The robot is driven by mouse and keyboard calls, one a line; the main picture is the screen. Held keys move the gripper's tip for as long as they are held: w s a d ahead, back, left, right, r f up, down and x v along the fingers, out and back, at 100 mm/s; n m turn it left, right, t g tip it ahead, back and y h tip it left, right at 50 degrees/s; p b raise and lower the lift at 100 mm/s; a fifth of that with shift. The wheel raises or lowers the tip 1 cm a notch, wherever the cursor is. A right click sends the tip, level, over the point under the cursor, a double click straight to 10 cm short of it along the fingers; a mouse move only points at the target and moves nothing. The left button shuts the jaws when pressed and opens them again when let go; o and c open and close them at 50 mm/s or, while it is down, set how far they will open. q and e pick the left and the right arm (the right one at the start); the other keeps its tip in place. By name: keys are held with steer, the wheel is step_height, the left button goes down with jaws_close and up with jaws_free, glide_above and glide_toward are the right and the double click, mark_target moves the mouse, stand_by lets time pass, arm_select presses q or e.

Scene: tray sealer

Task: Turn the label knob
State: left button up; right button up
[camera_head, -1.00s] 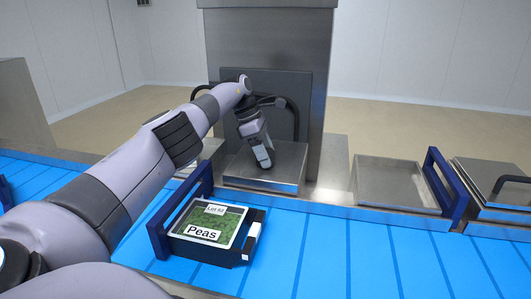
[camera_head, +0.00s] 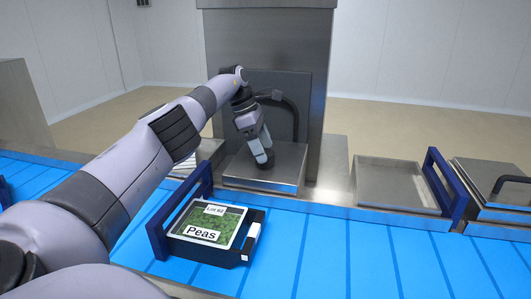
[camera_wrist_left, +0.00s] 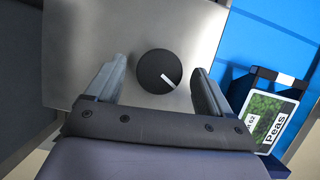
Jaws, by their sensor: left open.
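The label knob (camera_wrist_left: 159,72) is a round black knob with a white pointer line, on top of a grey metal box. In the left wrist view the pointer points to the lower right of the knob. My left gripper (camera_wrist_left: 155,75) is open, with one finger on either side of the knob and a gap showing at each side. My right gripper is not in view.
A black tray labelled Peas (camera_head: 210,240) sits on the blue conveyor (camera_head: 330,255), in front of the box, beside a dark blue frame (camera_head: 160,238). A tall metal column (camera_head: 318,90) with a black curved handle (camera_head: 292,115) stands behind. An empty metal tray (camera_head: 395,185) lies to the right.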

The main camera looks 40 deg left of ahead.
arm_select(q)
steer(key=v, duration=0.4)
steer(key=shift+r, duration=0.2)
steer(key=shift+s+r, duration=0.1)
steer(key=shift+r, duration=0.15)
stand_by(0.3)
